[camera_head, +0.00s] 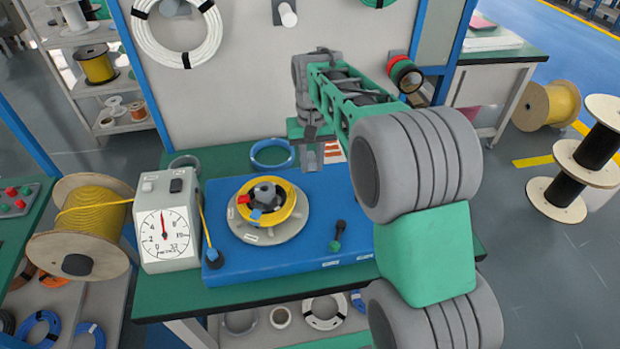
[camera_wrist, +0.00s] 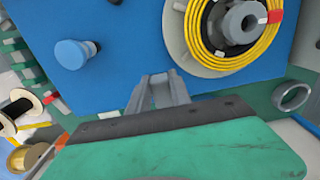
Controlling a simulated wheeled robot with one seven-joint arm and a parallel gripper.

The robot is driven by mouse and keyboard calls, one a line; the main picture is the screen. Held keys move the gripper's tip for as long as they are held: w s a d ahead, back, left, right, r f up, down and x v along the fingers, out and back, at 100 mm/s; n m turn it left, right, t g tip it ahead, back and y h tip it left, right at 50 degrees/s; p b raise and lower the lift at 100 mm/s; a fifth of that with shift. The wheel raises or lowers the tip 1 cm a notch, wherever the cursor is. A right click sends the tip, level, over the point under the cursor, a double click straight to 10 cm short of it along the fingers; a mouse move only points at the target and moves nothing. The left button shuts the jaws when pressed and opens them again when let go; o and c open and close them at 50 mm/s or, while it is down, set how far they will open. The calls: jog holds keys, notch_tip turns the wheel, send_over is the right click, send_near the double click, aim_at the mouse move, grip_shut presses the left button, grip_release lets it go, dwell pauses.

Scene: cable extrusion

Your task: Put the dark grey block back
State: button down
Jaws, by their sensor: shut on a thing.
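My gripper (camera_head: 311,160) hangs above the back right part of the blue base plate (camera_head: 300,262), pointing down. In the wrist view its two grey fingers (camera_wrist: 160,88) are close together and closed on a small grey piece (camera_wrist: 160,96), which seems to be the dark grey block. The fingers hide most of it, so its shape is hard to tell. The yellow cable coil (camera_head: 293,207) sits on a round grey disc (camera_head: 290,230) on the plate, with a dark grey hub (camera_head: 265,191) in its middle. My gripper is apart from the coil.
A dial gauge box (camera_head: 168,238) stands left of the plate. A blue ring (camera_head: 271,166) and a grey ring (camera_head: 184,162) lie on the green table behind. A large yellow cable reel (camera_head: 78,262) stands at left.

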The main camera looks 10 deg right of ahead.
jog(key=w+f, duration=0.1)
jog(key=w, duration=0.2)
jog(key=w+d+f+p, duration=0.1)
jog(key=w, duration=0.2)
jog(key=w+d+f+p, duration=0.1)
jog(key=w+f, duration=0.1)
jog(key=w, duration=0.1)
jog(key=w+f, duration=0.3)
jog(key=w+d+f+p, duration=0.1)
jog(key=f, duration=0.1)
jog(key=shift+w+f, duration=0.15)
jog(key=shift+w, duration=0.05)
jog(key=shift+w+f, duration=0.35)
jog(key=shift+f, duration=0.2)
jog(key=shift+f+p, duration=0.4)
jog(key=shift+f, duration=0.95)
jog(key=shift+f, duration=0.1)
jog(key=shift+f, duration=0.2)
jog(key=c, duration=1.2)
grip_release()
jog(key=shift+r, duration=0.1)
